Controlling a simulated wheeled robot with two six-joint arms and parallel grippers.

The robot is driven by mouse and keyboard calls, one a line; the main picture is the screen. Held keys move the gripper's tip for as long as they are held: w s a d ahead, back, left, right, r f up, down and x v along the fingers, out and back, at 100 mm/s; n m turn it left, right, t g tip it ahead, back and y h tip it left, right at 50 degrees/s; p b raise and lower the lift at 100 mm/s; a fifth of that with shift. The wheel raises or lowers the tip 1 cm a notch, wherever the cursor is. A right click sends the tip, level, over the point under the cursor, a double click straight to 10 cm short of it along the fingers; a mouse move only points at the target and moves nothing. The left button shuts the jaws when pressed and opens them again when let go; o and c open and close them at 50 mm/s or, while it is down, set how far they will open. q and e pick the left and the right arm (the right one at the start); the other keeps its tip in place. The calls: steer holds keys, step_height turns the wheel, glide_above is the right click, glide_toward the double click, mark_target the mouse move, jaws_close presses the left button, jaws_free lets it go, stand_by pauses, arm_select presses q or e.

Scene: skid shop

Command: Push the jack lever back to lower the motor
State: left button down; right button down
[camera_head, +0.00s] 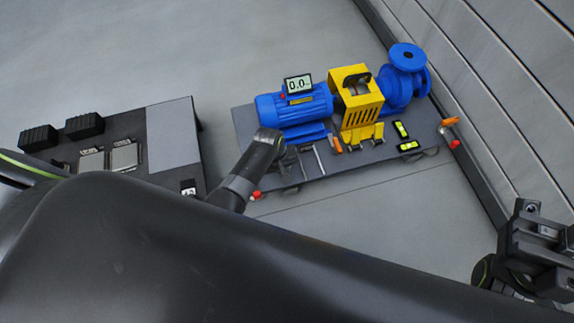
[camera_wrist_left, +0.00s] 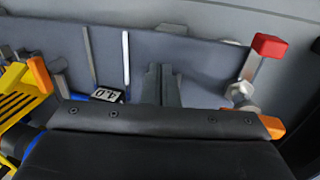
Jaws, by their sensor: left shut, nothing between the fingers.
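The blue motor (camera_head: 293,107) lies on the dark skid plate (camera_head: 245,122), joined through a yellow guard (camera_head: 358,100) to a blue pump (camera_head: 405,80). My left gripper (camera_head: 268,138) is shut and empty at the motor's near left end; its fingertips are not clear in the head view. In the left wrist view its dark body fills the bottom. An orange tip (camera_wrist_left: 272,127), likely the jack lever, shows at its right end, apparently close beside it; contact is unclear. The lever's lower part is hidden. My right gripper (camera_head: 530,245) hangs far right, away from the skid.
A red-topped bolt lever (camera_wrist_left: 270,45) stands at the plate's edge. A display (camera_head: 298,84) reading 0.0 sits on the motor. A dark bench (camera_head: 172,138) stands left; a ribbed wall (camera_head: 510,90) stands right.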

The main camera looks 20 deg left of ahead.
arm_select(q)
steer(key=shift+w+a, duration=0.3)
steer(key=shift+w, duration=0.2)
steer(key=shift+w+a, duration=0.1)
steer(key=shift+w, duration=0.05)
stand_by(0.4)
